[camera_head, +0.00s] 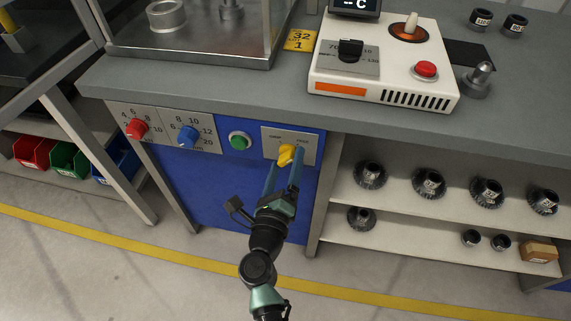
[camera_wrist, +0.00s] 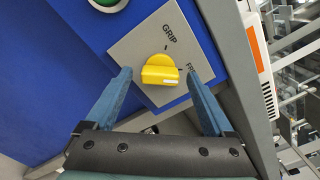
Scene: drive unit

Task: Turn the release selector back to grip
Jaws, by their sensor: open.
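The release selector is a yellow knob (camera_head: 287,152) on a grey plate (camera_head: 306,142) on the blue cabinet front; it also shows in the wrist view (camera_wrist: 158,70). The plate (camera_wrist: 140,45) is marked GRIP and FREE, the latter partly hidden by my right finger. The knob's long shape lies across the wrist view, its right end toward the tick by FREE. My gripper (camera_head: 284,163) is open, with its blue fingers on both sides of the knob. In the wrist view (camera_wrist: 160,74), a gap shows between the knob and each finger.
Left of the plate are a green button (camera_head: 239,141), a blue knob (camera_head: 188,136) and a red knob (camera_head: 137,128). The grey worktop (camera_head: 240,93) overhangs the panel. A white control box (camera_head: 385,60) stands on it. Shelves (camera_head: 400,200) with dark tool holders are at right.

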